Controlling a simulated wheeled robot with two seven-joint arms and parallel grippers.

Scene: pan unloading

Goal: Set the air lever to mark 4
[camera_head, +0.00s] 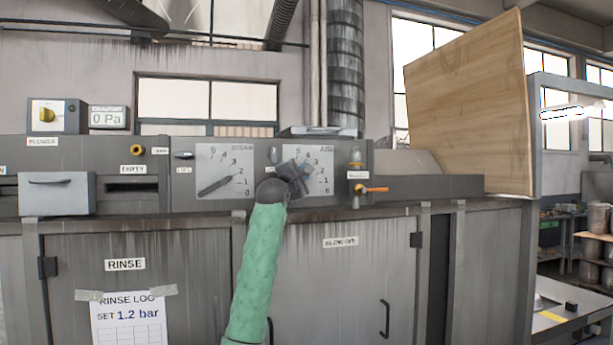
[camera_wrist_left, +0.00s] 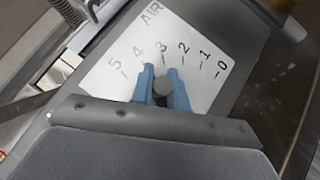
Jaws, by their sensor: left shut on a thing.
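The air dial (camera_wrist_left: 205,88) is a white plate marked AIR with numbers 0 to 5; it also shows in the head view (camera_head: 322,160) at the right of the panel. My left gripper (camera_wrist_left: 160,76) is shut on the air lever (camera_wrist_left: 162,86), with one blue finger on each side of its grey body. The visible part of the lever lies below the 3, near the gap between 3 and 4; the fingers hide its exact pointing. In the head view my left gripper (camera_head: 298,176) covers the left part of this dial. My right gripper is not in view.
A second dial marked STEAM (camera_head: 222,170) stands left of the air dial, its pointer near 2. An orange-handled valve (camera_head: 370,189) sits just to the right of the air dial. A wooden board (camera_head: 468,105) stands upright farther right. A drawer (camera_head: 55,193) is at the far left.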

